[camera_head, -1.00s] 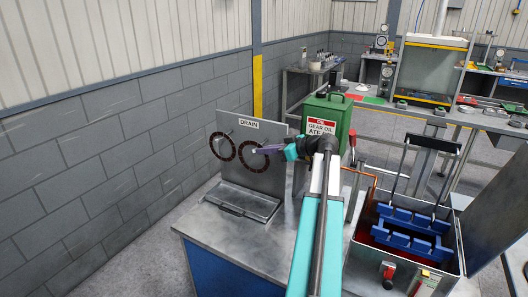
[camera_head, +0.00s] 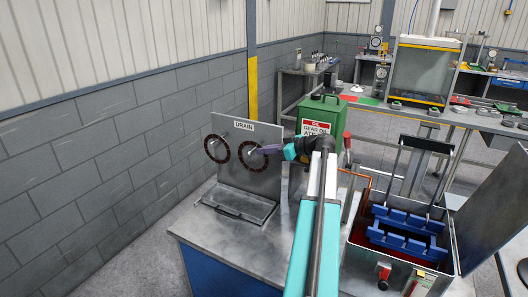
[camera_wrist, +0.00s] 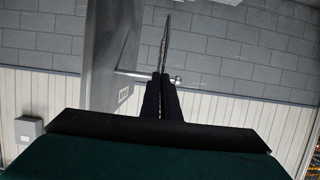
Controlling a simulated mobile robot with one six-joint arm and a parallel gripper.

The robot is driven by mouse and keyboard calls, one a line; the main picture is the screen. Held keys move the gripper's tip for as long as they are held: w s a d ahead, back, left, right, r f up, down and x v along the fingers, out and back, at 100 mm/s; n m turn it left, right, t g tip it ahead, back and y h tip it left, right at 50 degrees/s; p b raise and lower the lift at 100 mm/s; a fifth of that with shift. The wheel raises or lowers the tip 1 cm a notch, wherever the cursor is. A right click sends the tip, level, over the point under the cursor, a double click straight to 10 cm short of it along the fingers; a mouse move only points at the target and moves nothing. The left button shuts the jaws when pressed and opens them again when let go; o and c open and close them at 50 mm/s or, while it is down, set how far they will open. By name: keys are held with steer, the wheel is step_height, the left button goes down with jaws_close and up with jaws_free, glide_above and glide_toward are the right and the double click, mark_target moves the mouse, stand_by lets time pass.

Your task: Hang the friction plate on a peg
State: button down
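A grey upright board (camera_head: 243,179) marked DRAIN stands on the steel bench. One dark ring-shaped friction plate (camera_head: 208,149) is at its left side, apparently on a peg. A second friction plate (camera_head: 241,157) is in front of the board's right side, at the tip of my gripper (camera_head: 262,150). In the wrist view my gripper (camera_wrist: 162,98) is shut on this plate (camera_wrist: 166,45), seen edge-on. A peg (camera_wrist: 135,74) runs from the board across the plate's line, and its round tip (camera_wrist: 178,79) shows beyond the plate. I cannot tell whether it passes through the ring.
A green gear oil can (camera_head: 322,116) stands behind my arm. An open metal bin (camera_head: 358,240) with a blue rack (camera_head: 405,238) is on the right. A tray (camera_head: 238,209) lies at the board's foot. A block wall is close on the left.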

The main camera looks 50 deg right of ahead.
steer(key=shift+f+b, duration=0.4)
steer(key=shift+b, duration=0.05)
steer(key=c, duration=1.9)
jaws_free()
steer(key=shift+c, duration=0.2)
